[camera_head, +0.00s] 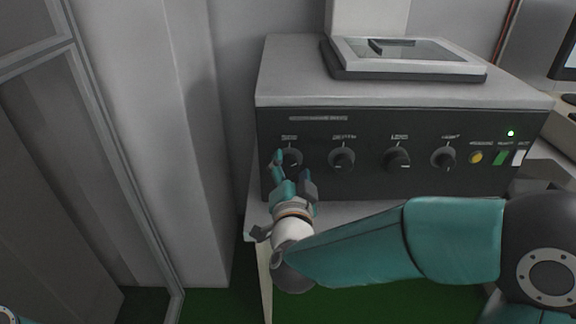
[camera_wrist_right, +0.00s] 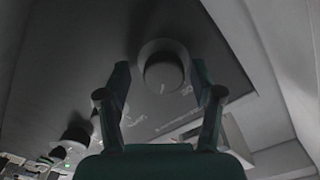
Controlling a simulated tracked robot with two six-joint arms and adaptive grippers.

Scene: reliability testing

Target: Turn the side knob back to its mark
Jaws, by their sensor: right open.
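The dark, round leftmost knob (camera_head: 293,157) sits on the black front panel (camera_head: 370,125) of a grey instrument; I take it as the side knob. My right gripper (camera_head: 292,168) is open in front of it, and one finger partly covers its left side. In the right wrist view the knob (camera_wrist_right: 163,66) lies between the two spread fingers (camera_wrist_right: 161,76), with a visible gap on each side. A short white pointer line shows on its face. My left gripper is not in view; only a small teal part of mine shows at the bottom left corner.
Three similar knobs, the nearest being the second knob (camera_head: 341,158), run along the panel to the right. Beyond them are a yellow button (camera_head: 476,158), a green switch (camera_head: 499,158) and a white switch (camera_head: 518,158). A grey wall (camera_head: 190,130) stands left of the instrument.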

